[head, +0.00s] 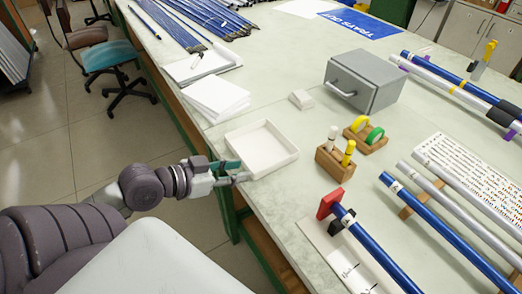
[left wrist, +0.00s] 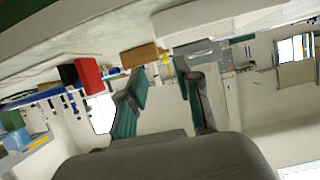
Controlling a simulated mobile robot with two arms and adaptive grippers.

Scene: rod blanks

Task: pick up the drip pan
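The drip pan (head: 262,149) is a shallow white rectangular tray lying flat near the table's left edge in the head view. In the left wrist view a white slab-like side, which looks like the pan (left wrist: 225,20), lies at the top, beyond the fingertips. My left gripper (head: 243,170) is at the pan's near left corner, with its fingers parted. In the left wrist view the gripper (left wrist: 165,78) has a clear gap between its teal-padded fingers, with nothing held there. I cannot tell whether a finger touches the pan. My right gripper is not in view.
White paper stacks (head: 215,98) lie behind the pan. A small white block (head: 301,99) and a grey box with a handle (head: 364,80) stand farther back. A wooden holder (head: 335,162) is to the right. Blue rods (head: 380,250) with a red stop (head: 329,203) lie at front right.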

